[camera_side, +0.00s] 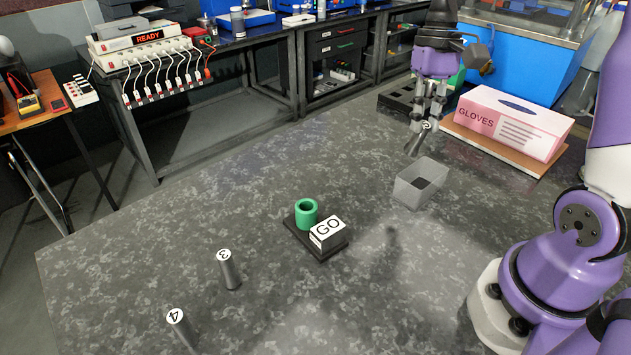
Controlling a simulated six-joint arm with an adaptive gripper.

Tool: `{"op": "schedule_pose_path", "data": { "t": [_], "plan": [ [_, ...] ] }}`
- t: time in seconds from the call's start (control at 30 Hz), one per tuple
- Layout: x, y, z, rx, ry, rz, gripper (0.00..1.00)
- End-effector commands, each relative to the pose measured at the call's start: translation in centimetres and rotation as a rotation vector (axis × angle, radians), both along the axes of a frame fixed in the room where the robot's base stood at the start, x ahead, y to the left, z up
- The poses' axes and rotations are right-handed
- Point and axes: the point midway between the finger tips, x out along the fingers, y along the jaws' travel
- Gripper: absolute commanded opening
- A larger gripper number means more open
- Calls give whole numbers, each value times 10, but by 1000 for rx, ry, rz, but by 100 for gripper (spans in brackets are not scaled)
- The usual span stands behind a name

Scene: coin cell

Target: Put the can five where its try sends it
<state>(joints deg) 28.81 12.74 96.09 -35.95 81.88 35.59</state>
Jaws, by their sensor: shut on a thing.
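My gripper (424,118) is at the upper right, pointing down and shut on a dark grey can (415,143). The can is slightly tilted, and the digit on its pale top is too small to read surely. It hangs just behind a translucent grey open bin (407,192), which has a dark patch inside. A green ring-shaped cup (306,213) and a white GO block (328,231) sit on a black base (320,252) mid-table. Can 3 (230,272) and can 4 (184,330) stand apart at the front left.
A pink GLOVES box (510,125) sits on a brown board right of my gripper. A black slotted rack (396,101) lies to its left, partly hidden. A READY unit (149,39) stands on the back bench. The table's left and middle are mostly clear.

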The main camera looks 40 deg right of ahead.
Motion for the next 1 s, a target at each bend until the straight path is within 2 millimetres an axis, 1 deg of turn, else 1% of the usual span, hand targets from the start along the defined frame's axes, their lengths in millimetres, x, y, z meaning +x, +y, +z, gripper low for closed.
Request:
{"op": "schedule_pose_path", "data": {
  "t": [0.03, 0.1, 0.37, 0.47, 0.5, 0.6, 0.73, 0.87, 1.0],
  "plan": [
    [1, -6, -2, 6, 18, -86, 0],
    [1, -11, -4, 15, 43, -205, 0],
    [0, -30, -9, 65, 118, -612, 0],
    [-3, -39, -11, 101, 149, -807, 0],
    [-4, -44, -12, 123, 163, -910, 0],
    [-8, -54, -15, 178, 189, -1126, 0],
    [-10, -58, -18, 212, 201, -1243, 0],
    [-10, -58, -26, 219, 204, -1261, 0],
    [-11, -58, -43, 215, 205, -1257, 0]
  ]
}}
